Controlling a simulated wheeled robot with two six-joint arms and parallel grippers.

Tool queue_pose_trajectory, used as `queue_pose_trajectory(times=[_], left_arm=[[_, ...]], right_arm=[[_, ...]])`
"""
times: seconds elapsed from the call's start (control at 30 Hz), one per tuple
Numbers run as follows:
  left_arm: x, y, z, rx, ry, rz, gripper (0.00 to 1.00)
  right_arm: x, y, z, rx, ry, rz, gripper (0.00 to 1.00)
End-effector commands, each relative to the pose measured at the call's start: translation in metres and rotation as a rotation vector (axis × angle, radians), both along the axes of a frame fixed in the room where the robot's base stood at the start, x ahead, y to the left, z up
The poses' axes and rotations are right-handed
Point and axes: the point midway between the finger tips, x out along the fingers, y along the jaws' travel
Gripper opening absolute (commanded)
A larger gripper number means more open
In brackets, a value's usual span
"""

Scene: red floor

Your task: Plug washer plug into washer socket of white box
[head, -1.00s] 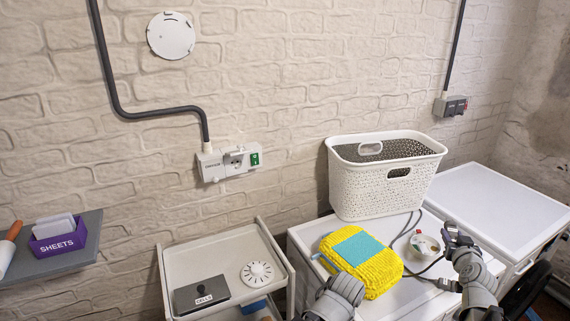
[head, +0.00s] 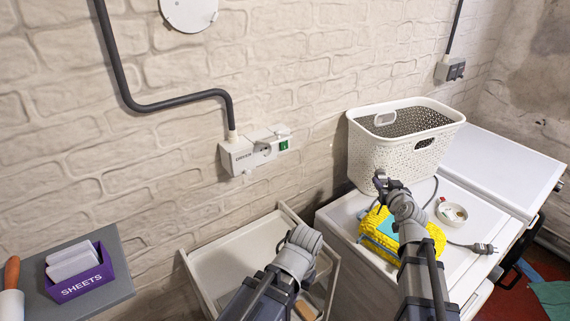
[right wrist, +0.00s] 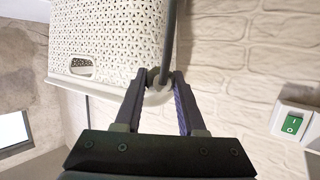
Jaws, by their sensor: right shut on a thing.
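The white box (head: 240,157) is fixed to the wall below a dark conduit. A round socket (head: 265,150) and a green switch (head: 284,145) are on its front. The switch also shows at the right of the right wrist view (right wrist: 292,123). My right gripper (head: 380,180) is raised in front of the laundry basket, right of the box and apart from it. In the right wrist view its fingers are shut on a pale plug (right wrist: 158,96) with a grey cord running up from it. The fingers partly cover the plug. My left arm reaches over the trolley; its fingertips are not visible.
A white perforated basket (head: 365,155) stands on the white machine top (head: 465,205). A purple SHEETS holder (head: 80,280) sits on a shelf. The wall before the box is clear.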

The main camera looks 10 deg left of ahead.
Motion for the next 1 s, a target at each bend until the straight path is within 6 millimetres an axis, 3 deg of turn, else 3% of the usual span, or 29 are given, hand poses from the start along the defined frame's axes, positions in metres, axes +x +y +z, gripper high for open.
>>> queue_pose_trajectory(times=[0.03, 0.3, 0.5, 0.7, 1.0], left_arm=[[0.000, 0.000, 0.021, 0.000, 0.000, 0.000, 0.00], [0.000, 0.000, 0.078, 0.000, 0.000, -0.001, 0.00], [0.000, 0.000, 0.105, 0.000, 0.000, -0.001, 0.00], [0.000, 0.000, 0.117, 0.000, 0.000, -0.001, 0.00], [0.000, 0.000, 0.117, 0.000, 0.000, -0.001, 0.00]], right_arm=[[-0.005, 0.027, 0.018, -0.002, 0.014, 0.052, 0.00], [-0.045, 0.163, 0.059, -0.032, 0.086, 0.356, 0.00], [-0.080, 0.233, 0.080, -0.049, 0.115, 0.535, 0.00], [-0.100, 0.267, 0.089, -0.059, 0.124, 0.627, 0.00], [-0.104, 0.273, 0.089, -0.060, 0.127, 0.645, 0.00]])
